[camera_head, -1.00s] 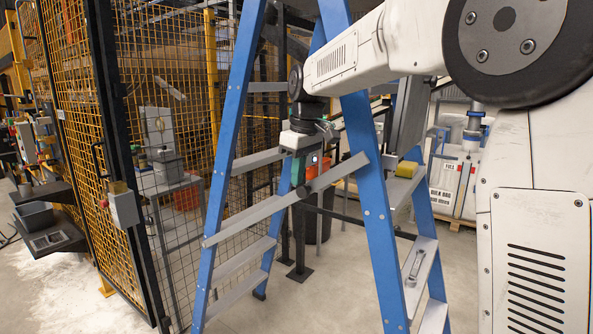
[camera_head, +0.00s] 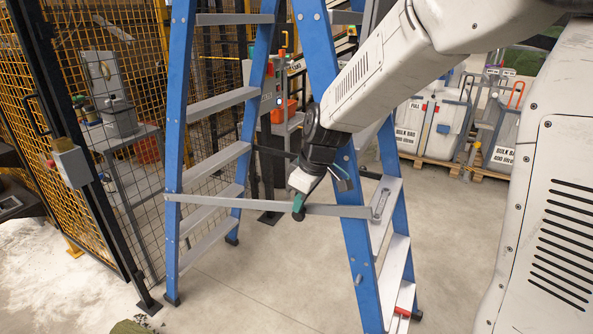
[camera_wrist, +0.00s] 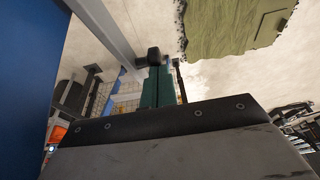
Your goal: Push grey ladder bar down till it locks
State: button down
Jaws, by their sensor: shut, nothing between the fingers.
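The blue stepladder (camera_head: 334,150) stands open in the head view. Its grey bar (camera_head: 245,209) runs between the two blue legs, nearly straight, with its right end slightly lower in the picture. My gripper (camera_head: 298,213) is shut and empty, pointing down, with its tips overlapping the bar right of its middle. I cannot tell whether they touch it or whether the bar is locked. In the wrist view the teal fingers (camera_wrist: 155,80) are together, beside a grey beam (camera_wrist: 108,32) that looks like the bar. A blue ladder leg (camera_wrist: 25,70) fills the left side.
A yellow mesh fence (camera_head: 30,90) with a dark post stands left of the ladder. White bulk bags (camera_head: 428,120) stand on pallets at the back right. A green piece (camera_wrist: 225,28) lies on the floor in the wrist view.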

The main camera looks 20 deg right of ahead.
jog(key=shift+s+d+f, duration=0.1)
jog(key=shift+s+f, duration=0.05)
jog(key=shift+f, duration=0.25)
jog(key=shift+s+d+f, duration=0.1)
jog(key=shift+s+f, duration=0.05)
jog(key=shift+f, duration=0.25)
